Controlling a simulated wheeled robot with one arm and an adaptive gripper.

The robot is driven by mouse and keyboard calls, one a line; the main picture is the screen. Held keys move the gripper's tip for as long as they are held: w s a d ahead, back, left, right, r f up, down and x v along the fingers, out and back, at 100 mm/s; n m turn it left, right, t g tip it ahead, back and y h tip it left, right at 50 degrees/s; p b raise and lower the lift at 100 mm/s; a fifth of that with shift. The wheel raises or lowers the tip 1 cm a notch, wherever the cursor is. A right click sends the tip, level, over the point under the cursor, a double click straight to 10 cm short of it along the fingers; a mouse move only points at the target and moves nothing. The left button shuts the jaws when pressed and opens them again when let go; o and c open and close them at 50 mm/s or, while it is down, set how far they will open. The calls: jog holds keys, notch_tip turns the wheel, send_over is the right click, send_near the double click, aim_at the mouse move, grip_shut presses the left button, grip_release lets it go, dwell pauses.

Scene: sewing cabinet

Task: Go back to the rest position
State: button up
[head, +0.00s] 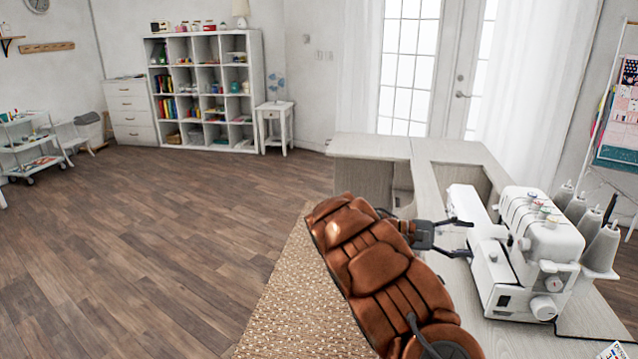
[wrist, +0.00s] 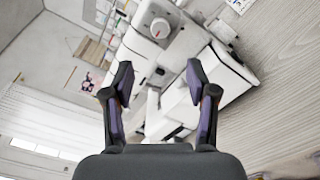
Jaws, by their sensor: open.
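My gripper (head: 460,237) is open and empty in the head view, at the end of my brown padded arm. It is over the sewing cabinet (head: 372,147), just left of a white serger machine (head: 532,245). In the wrist view my gripper (wrist: 160,88) shows two dark fingers spread apart with nothing between them. The white serger (wrist: 180,60) fills the view beyond the fingers. I cannot tell whether a finger touches it.
Thread cones (head: 602,246) stand at the serger's right. A printed card (head: 612,351) lies near the bottom right. A woven rug (head: 290,310) lies left of the cabinet. The wooden floor (head: 150,230) is open at left, with a white cube shelf (head: 205,90) behind.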

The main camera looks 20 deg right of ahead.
jog(key=s+a+r+m+t+y+p, duration=0.1)
jog(key=s+a+r+m+y+p, duration=0.3)
jog(key=s+a, duration=0.65)
jog(key=s+a+f+n+t+y+p, duration=0.1)
jog(key=s+a+y, duration=0.4)
jog(key=a, duration=0.9)
jog(key=s+a+f+n+t+y+p, duration=0.1)
jog(key=s+a+n+t+y+p, duration=0.1)
jog(key=s+a+t+y, duration=0.4)
jog(key=s+a, duration=0.5)
jog(key=a, duration=0.3)
jog(key=shift+a+f+n, duration=0.15)
jog(key=shift+f+n, duration=0.2)
jog(key=shift+n, duration=0.05)
jog(key=shift+c, duration=0.4)
